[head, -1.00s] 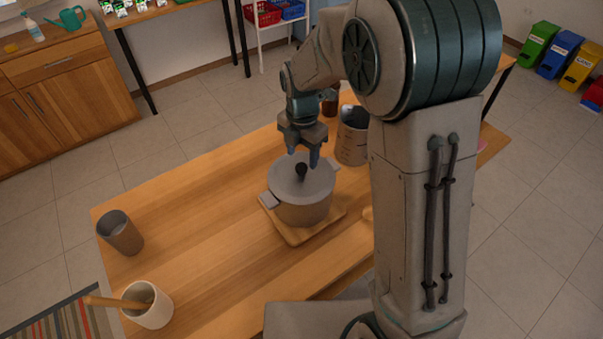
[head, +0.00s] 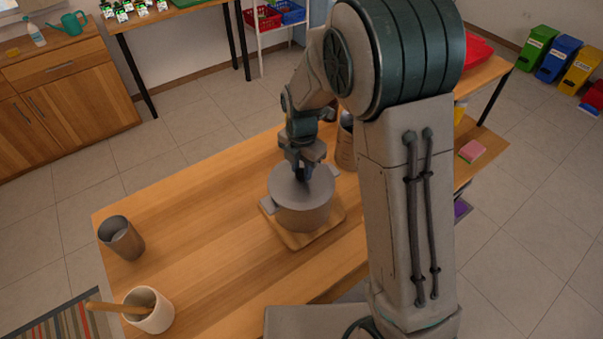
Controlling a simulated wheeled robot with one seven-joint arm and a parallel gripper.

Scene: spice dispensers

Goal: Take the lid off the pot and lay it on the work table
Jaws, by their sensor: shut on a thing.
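The grey pot (head: 303,213) stands on a wooden board (head: 335,223) on the work table (head: 205,225). Its flat grey lid (head: 288,186) sits on top of the pot. My gripper (head: 302,179) points down over the middle of the lid and is shut on the lid's dark knob. The fingers hide most of the knob. I cannot see any gap between the lid and the pot.
A metal cup (head: 121,238) stands at the table's left end. A white crock (head: 150,312) with a wooden tool is at the front left. A grey container (head: 346,150) stands behind the pot, partly hidden by my arm. The tabletop left of the pot is clear.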

